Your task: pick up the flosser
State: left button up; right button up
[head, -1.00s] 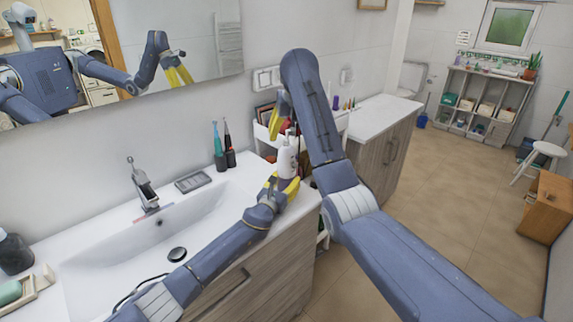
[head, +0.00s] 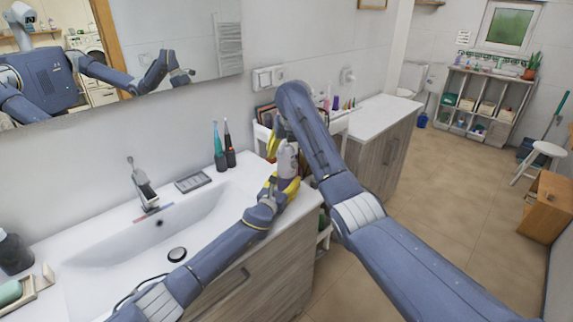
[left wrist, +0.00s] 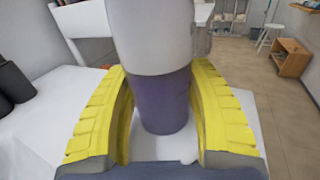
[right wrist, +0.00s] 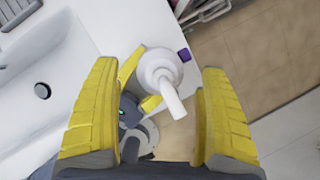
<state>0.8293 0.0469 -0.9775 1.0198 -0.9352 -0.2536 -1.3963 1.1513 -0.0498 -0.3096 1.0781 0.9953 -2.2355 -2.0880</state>
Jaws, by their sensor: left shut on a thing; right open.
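A white bottle-like thing with a spout (head: 288,160) is at the right end of the sink counter. In the left wrist view its white upper part (left wrist: 152,35) sits above a purple lower part (left wrist: 162,103). I cannot tell whether this is the flosser. My left gripper (head: 284,187) is shut on it, with a yellow finger on either side. My right gripper (head: 273,147) is open just above it. In the right wrist view the white top and spout (right wrist: 163,78) show between the open fingers, with a small purple part (right wrist: 185,54) beside them.
Two upright slim items, one teal-topped (head: 219,155) and one black (head: 230,150), stand behind the basin. A grey soap dish (head: 193,181) and the tap (head: 143,188) are left of them. A white cart (head: 262,135) stands behind my grippers. The basin's middle is clear.

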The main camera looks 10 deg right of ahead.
jog(key=shift+x, duration=1.15)
jog(key=shift+c, duration=0.4)
jog(key=c, duration=1.4)
